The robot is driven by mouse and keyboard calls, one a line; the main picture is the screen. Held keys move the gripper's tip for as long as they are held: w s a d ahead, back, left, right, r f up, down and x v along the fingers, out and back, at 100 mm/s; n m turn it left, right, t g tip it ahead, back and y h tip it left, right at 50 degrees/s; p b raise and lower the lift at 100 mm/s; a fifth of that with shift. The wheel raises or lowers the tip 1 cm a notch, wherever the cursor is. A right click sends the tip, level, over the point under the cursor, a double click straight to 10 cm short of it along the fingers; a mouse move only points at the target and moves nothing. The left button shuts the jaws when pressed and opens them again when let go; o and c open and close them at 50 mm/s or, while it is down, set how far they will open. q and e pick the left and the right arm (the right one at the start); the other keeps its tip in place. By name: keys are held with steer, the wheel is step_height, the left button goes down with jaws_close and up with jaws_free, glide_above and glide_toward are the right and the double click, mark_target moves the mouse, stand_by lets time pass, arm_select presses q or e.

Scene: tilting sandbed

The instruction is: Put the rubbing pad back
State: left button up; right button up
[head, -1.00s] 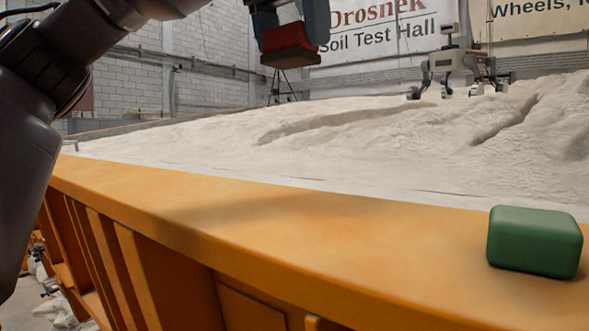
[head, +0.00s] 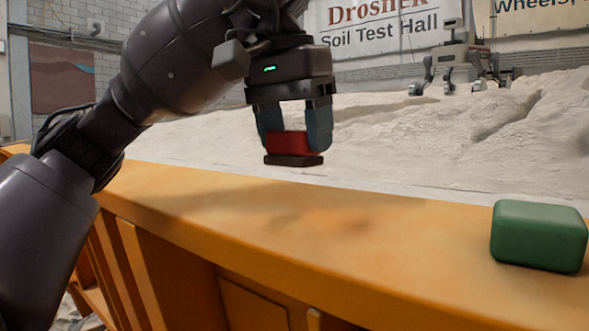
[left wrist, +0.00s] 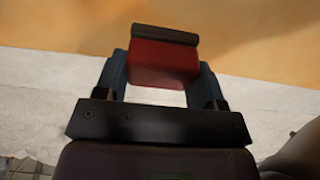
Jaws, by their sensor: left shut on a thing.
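The rubbing pad (head: 292,145) is a red block with a dark brown layer underneath. My left gripper (head: 294,138) is shut on its red part, one blue-grey finger on each side. In the head view the pad hangs level in the air, with the dark layer facing down, in front of the pale sand and above the far edge of the orange ledge. In the left wrist view the pad (left wrist: 164,62) sits between the fingers, with the orange ledge beyond it. My right gripper is not in view.
An orange ledge (head: 400,235) runs along the front of the sandbed (head: 400,150). A green rounded block (head: 539,236) sits on the ledge at the right. The ledge left of it is clear. A grey wheeled rover (head: 460,65) stands on the sand behind.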

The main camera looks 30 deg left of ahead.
mark_target(294, 165)
arm_select(q)
steer(key=shift+s+x, duration=0.25)
steer(key=shift+x, duration=0.85)
steer(key=shift+s+x, duration=0.25)
steer(key=shift+x, duration=0.9)
steer(key=shift+a+f, duration=0.1)
steer(key=shift+f, duration=0.3)
steer(key=o, duration=0.9)
steer(key=shift+c, duration=0.2)
steer(key=shift+r, duration=0.6)
steer(key=v, duration=1.1)
steer(key=shift+r, duration=0.25)
steer(key=shift+s, duration=0.1)
